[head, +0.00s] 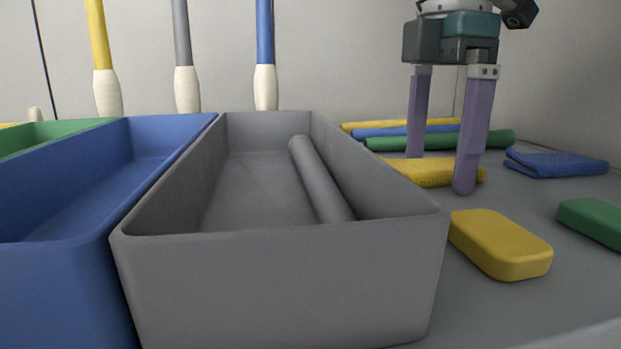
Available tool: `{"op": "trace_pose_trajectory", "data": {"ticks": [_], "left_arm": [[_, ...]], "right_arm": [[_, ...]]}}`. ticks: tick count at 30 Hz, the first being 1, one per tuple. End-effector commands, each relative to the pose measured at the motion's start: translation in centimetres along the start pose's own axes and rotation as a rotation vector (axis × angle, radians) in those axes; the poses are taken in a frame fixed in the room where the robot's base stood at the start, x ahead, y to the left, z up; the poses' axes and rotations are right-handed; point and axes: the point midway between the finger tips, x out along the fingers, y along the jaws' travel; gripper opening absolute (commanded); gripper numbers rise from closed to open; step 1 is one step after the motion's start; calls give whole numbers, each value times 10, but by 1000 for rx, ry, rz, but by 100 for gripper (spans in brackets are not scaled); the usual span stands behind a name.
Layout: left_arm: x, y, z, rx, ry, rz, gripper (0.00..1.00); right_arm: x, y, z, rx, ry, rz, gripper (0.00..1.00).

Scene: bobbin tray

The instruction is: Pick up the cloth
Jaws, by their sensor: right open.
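A folded yellow cloth (433,173) lies on the grey surface behind the right side of the grey bin. A folded blue cloth (556,164) lies farther right. My right gripper (439,175) points down with its two purple fingers apart, at the yellow cloth. One finger is at the cloth's far side and the other stands in front of its right part, partly hiding it. I cannot tell whether the fingers touch the cloth. Nothing is clamped between them. The grey bin's wall hides the yellow cloth's left end. My left gripper is not in view.
The grey bin (280,285) holds a grey roll (318,178). A blue bin (60,280) and a green bin (50,133) stand left. Yellow (500,244) and green (595,221) blocks lie at front right. Rolled cloths (495,138) lie behind the gripper. Brushes or handles stand at the wall.

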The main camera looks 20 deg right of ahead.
Motion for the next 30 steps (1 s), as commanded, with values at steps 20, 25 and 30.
{"op": "trace_pose_trajectory", "data": {"ticks": [20, 25, 30], "left_arm": [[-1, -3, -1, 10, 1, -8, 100], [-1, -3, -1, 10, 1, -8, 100], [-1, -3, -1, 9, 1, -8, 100]], "right_arm": [[-1, 0, 0, 0, 0, 0, 35], [-1, 0, 0, 0, 0, 0, 16], [-1, 0, 0, 0, 0, 0, 16]]}}
